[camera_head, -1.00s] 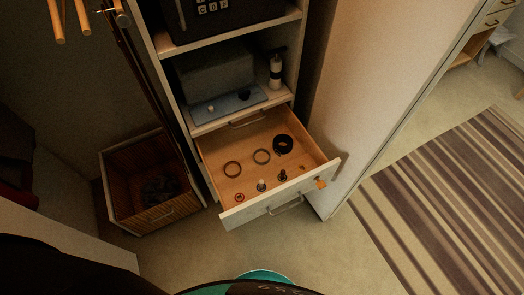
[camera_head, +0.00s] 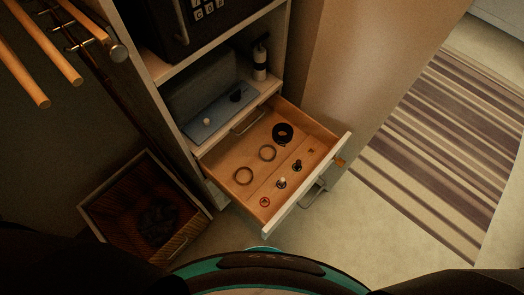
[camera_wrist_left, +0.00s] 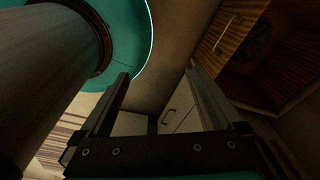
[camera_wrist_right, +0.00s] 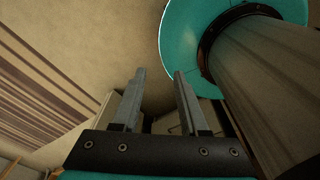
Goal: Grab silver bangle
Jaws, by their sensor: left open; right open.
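The open drawer (camera_head: 322,143) holds two thin bangles in its back part. One bangle (camera_head: 243,168) lies at the left and the other bangle (camera_head: 267,146) lies to its right, towards the middle. In the dim warm light I cannot tell for sure which one is silver. My left gripper (camera_wrist_left: 155,78) is open and empty in the left wrist view. My right gripper (camera_wrist_right: 159,76) is open and empty in the right wrist view. Neither gripper shows in the head view, and neither wrist view shows the bangles.
A dark round coil (camera_head: 283,124) and several small rings or stands share the drawer. A shelf above holds a blue tray (camera_head: 212,119) and a pump bottle (camera_head: 260,60). Striped rug (camera_head: 440,140) lies right.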

